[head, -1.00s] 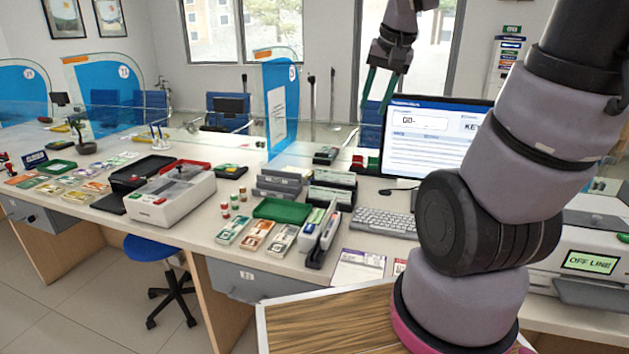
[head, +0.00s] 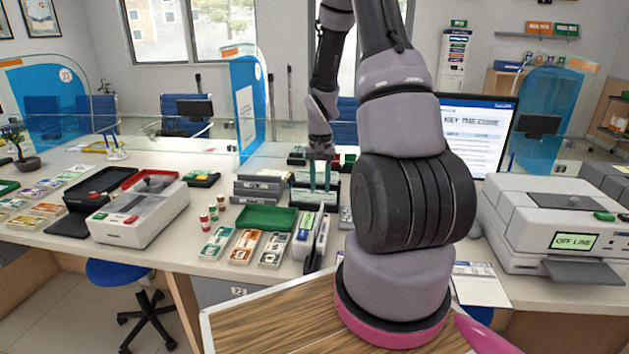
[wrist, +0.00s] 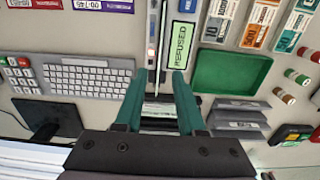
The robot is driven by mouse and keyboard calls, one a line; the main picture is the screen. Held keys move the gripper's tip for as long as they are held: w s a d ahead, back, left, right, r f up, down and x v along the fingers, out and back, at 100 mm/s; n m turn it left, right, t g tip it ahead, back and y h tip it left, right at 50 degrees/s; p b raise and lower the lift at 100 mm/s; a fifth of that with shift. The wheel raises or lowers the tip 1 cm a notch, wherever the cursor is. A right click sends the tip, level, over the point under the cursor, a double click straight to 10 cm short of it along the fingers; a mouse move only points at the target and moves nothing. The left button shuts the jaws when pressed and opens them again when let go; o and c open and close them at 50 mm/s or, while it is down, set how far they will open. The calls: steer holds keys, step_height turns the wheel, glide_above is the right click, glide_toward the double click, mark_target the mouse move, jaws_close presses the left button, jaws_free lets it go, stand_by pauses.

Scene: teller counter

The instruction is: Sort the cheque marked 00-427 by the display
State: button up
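My gripper (head: 320,178) hangs above the counter, pointing down, over the rack behind the card reader. In the wrist view its two teal fingers (wrist: 158,88) are apart. The slim reader (head: 314,240) stands upright on the counter; its green display (wrist: 183,46) reads REFUSED. A thin pale strip (wrist: 157,84) shows edge-on at the reader's slot, between the fingers in the picture; I cannot tell whether it is a cheque. No cheque number 00-427 is legible. The monitor (head: 478,150), partly hidden by my arm, reads KEY THE CODE.
A green tray (head: 267,218) and banknote stacks (head: 245,247) lie left of the reader. Grey stacked trays (head: 262,188) stand behind. A keyboard (wrist: 90,80) lies on the reader's other side. A machine showing OFF LINE (head: 560,240) stands at the right.

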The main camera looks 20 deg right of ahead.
step_height(320, 180, down, 10)
stand_by(0.4)
jaws_close()
step_height(320, 180, up, 12)
steer(key=shift+f, duration=0.25)
stand_by(1.9)
stand_by(0.4)
